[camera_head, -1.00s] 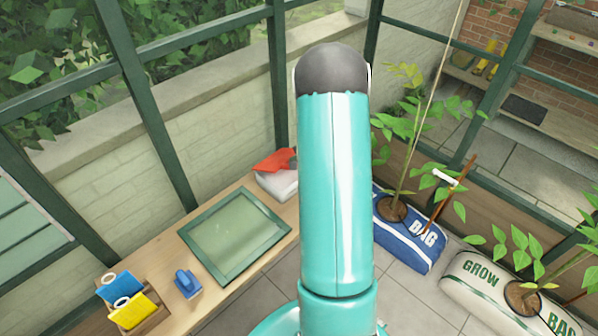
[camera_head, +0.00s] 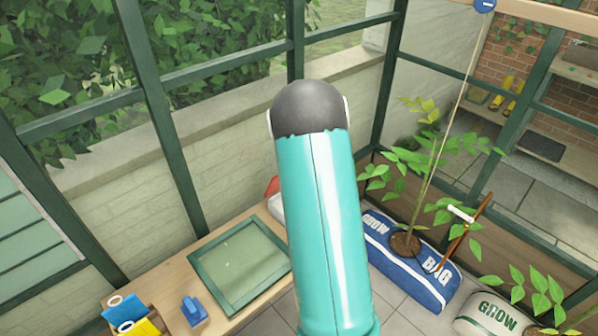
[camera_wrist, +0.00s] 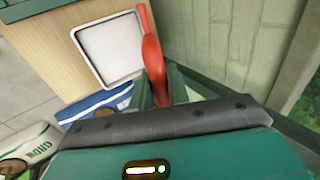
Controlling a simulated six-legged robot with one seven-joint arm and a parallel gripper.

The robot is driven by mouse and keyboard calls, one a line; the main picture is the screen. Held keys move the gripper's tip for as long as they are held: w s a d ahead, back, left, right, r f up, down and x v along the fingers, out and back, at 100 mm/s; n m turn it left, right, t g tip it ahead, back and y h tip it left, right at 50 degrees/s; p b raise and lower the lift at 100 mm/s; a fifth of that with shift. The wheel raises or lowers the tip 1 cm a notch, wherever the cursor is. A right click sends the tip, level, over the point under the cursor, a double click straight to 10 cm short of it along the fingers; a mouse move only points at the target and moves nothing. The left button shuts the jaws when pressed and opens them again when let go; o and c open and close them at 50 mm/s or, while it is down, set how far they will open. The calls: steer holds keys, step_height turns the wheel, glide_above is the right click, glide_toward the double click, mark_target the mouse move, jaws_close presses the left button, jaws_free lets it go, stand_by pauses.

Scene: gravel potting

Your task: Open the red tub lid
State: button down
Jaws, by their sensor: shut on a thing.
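The red lid (camera_wrist: 151,58) shows nearly edge-on in the wrist view, standing steeply along the right side of the white tub (camera_wrist: 79,36). The tub's square top is uncovered there, and its inside looks pale and empty. My gripper (camera_wrist: 157,88), with dark green fingers, is shut on the lower part of the lid. In the head view, only a sliver of the red lid (camera_head: 272,187) and a corner of the white tub (camera_head: 277,207) show at the bench's far end. My arm hides the rest, and my gripper is hidden there.
A green-framed glass panel (camera_head: 205,258) lies on the wooden bench (camera_head: 158,262). A blue object (camera_head: 194,310) and a wooden holder (camera_head: 105,327) with blue and yellow items are at the near end. A blue grow bag (camera_head: 425,284) with a plant stands right of my arm.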

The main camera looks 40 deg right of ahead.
steer(key=shift+w+a+r, duration=0.1)
steer(key=shift+w+r, duration=0.15)
steer(key=shift+w, duration=0.55)
steer(key=shift+w+d+r, duration=0.1)
steer(key=shift+w+r, duration=0.1)
steer(key=shift+w, duration=0.65)
steer(key=shift+w+a+r, duration=0.1)
steer(key=shift+w+r, duration=0.15)
steer(key=shift+w, duration=0.55)
steer(key=c, duration=1.4)
jaws_free()
steer(key=v, duration=1.3)
steer(key=shift+s+r, duration=0.2)
steer(key=shift+r, duration=0.15)
steer(key=shift+a, duration=0.1)
